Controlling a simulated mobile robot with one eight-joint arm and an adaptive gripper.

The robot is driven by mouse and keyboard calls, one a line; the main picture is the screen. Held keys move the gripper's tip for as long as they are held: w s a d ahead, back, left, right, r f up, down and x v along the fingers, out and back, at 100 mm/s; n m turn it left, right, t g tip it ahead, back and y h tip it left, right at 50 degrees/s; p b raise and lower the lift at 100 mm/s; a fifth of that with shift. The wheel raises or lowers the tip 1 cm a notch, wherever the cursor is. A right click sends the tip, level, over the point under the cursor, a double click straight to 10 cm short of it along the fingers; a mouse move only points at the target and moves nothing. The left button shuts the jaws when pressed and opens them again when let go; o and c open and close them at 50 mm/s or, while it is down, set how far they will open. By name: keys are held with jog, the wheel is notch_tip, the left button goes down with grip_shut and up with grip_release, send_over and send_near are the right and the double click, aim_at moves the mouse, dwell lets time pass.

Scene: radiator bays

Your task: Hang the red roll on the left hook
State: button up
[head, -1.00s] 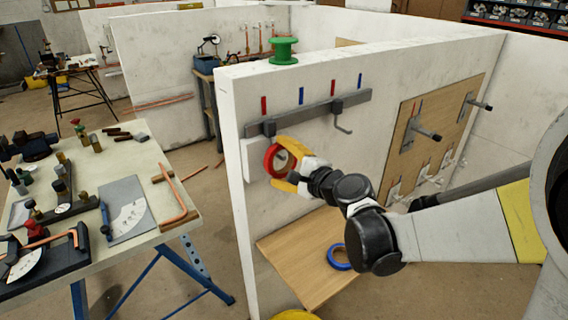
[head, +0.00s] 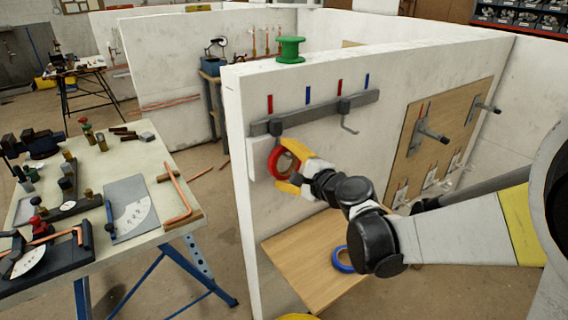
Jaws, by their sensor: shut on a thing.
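The red roll (head: 277,162) is a ring held upright against the white wall, just below the left end of the grey rail (head: 315,112). My gripper (head: 284,165), with yellow fingers, is shut on it from the right. The left hook (head: 277,130) hangs from the rail directly above the roll; its lower part is hidden behind the roll and fingers, so I cannot tell whether the roll is around it. The right hook (head: 348,122) is bare.
A blue roll (head: 342,259) lies on the wooden shelf (head: 305,265) below. A green spool (head: 290,49) stands on the wall's top edge. A wooden panel with pipe brackets (head: 432,133) is on the wall to the right. A workbench with tools (head: 150,145) stands at the left.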

jog(key=o, duration=1.1)
jog(key=v, duration=1.2)
jog(key=s+d+f+n+g+h, duration=0.2)
jog(key=s+d+n+h, duration=0.1)
jog(key=s+d+n, duration=0.1)
jog(key=s+d+f+n+g+h, duration=0.2)
jog(key=s+d+f+n+h, duration=0.1)
jog(key=s+n, duration=0.3)
jog(key=s+d+f+n+g+h, duration=0.2)
jog(key=s+d+n, duration=0.2)
jog(key=s, duration=0.4)
jog(key=shift+s+d+f+n+h, duration=0.1)
jog(key=shift+d+n+h, duration=0.1)
jog(key=shift+d, duration=0.15)
jog(key=shift+s+d+f+n+h, duration=0.15)
jog(key=shift+d+n+h, duration=0.05)
jog(key=shift+d, duration=0.15)
